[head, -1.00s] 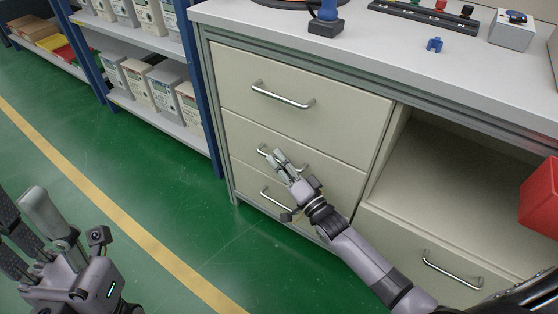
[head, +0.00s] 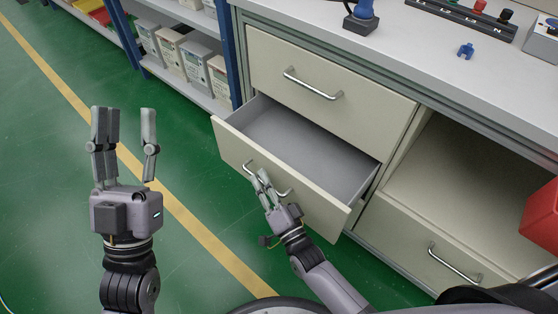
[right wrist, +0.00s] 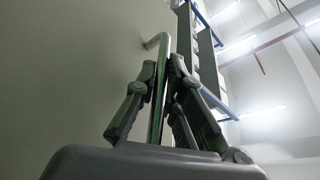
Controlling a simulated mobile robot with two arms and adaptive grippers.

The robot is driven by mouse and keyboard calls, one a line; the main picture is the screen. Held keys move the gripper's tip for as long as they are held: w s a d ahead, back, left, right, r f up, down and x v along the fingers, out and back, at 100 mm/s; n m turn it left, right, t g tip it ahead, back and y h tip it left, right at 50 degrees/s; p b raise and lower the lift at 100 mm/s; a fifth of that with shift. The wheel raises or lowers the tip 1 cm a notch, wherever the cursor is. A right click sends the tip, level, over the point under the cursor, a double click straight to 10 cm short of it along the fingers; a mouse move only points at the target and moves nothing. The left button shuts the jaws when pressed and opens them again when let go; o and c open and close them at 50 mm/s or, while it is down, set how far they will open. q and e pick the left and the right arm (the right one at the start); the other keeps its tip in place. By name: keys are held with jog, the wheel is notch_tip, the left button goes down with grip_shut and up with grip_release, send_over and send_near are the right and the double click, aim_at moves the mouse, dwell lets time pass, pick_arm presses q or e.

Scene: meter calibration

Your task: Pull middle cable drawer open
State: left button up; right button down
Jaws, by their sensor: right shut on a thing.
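The middle drawer (head: 280,183) is pulled out from the cabinet in the head view, and its grey inside looks empty. Its silver bar handle (head: 283,193) is on the cream front. My right gripper (head: 262,180) is shut on this handle. In the right wrist view the handle bar (right wrist: 158,85) runs between the fingers of my right gripper (right wrist: 166,75). My left gripper (head: 124,125) is open and empty above the green floor, to the left of the drawer and apart from it.
The top drawer (head: 325,85) above is shut. A lower right drawer (head: 440,245) is shut under an open bay. The worktop (head: 440,70) carries a blue clamp-like part (head: 466,50) and other items. Shelves with grey boxes (head: 172,47) stand at the left. Green floor is clear in front.

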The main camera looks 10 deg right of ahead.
pick_arm(q)
jog(key=w+f+g+y+p, duration=0.1)
jog(key=w+f+g, duration=0.2)
jog(key=f, duration=0.2)
jog(key=shift+w+g, duration=0.25)
jog(key=shift+g, duration=0.15)
pick_arm(e)
jog(key=s+a, duration=0.5)
jog(key=a, duration=0.2)
jog(key=shift+s, duration=0.3)
pick_arm(q)
jog(key=shift+d+f, duration=0.1)
pick_arm(e)
jog(key=shift+f, duration=0.1)
jog(key=c, duration=2)
grip_release()
jog(key=shift+o, duration=0.2)
jog(key=v, duration=1.2)
